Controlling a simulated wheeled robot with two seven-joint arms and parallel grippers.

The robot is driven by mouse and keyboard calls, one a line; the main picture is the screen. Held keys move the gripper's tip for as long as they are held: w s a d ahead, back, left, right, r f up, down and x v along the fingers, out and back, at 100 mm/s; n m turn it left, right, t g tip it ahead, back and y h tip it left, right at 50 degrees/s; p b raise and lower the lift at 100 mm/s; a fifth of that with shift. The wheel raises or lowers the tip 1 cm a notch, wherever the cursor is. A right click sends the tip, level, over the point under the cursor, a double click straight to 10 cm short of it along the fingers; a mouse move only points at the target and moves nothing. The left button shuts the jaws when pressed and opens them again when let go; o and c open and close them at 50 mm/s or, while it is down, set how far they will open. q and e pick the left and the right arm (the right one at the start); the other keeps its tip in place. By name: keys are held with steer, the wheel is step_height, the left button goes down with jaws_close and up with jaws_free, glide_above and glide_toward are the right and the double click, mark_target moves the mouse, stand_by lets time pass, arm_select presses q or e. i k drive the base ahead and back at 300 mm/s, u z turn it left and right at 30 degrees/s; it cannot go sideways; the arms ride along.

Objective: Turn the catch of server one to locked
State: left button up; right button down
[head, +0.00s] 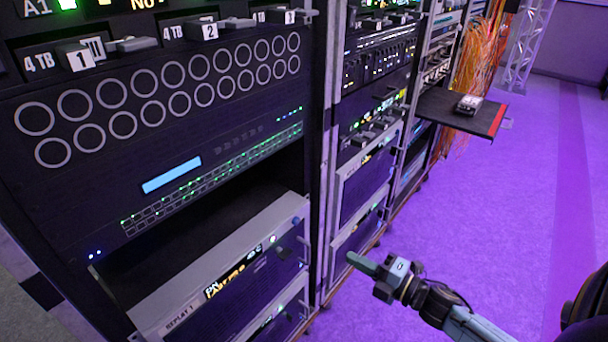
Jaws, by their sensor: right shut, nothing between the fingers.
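A server labelled REPLAY 1 (180,316) sits low in the near rack, with a grey frame and a dark purple front with a lit display. A small blue knob (296,220) and a dark handle-like piece (284,253) show at its right end. Which of these is the catch, and how it is turned, I cannot tell. My right gripper (362,263) is shut and empty, its green fingertips pointing left toward the rack. It is to the right of the server, in front of the rack edge, apart from the server in the picture. My left gripper is not in view.
Above the server are an empty dark bay, a switch panel with a blue screen (171,174), and drives labelled 1, 2 and 3. A pull-out shelf (450,110) with a small device (469,104) juts out at the right. The purple floor (500,210) is clear.

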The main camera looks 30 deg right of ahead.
mark_target(284, 253)
steer(key=k, duration=1)
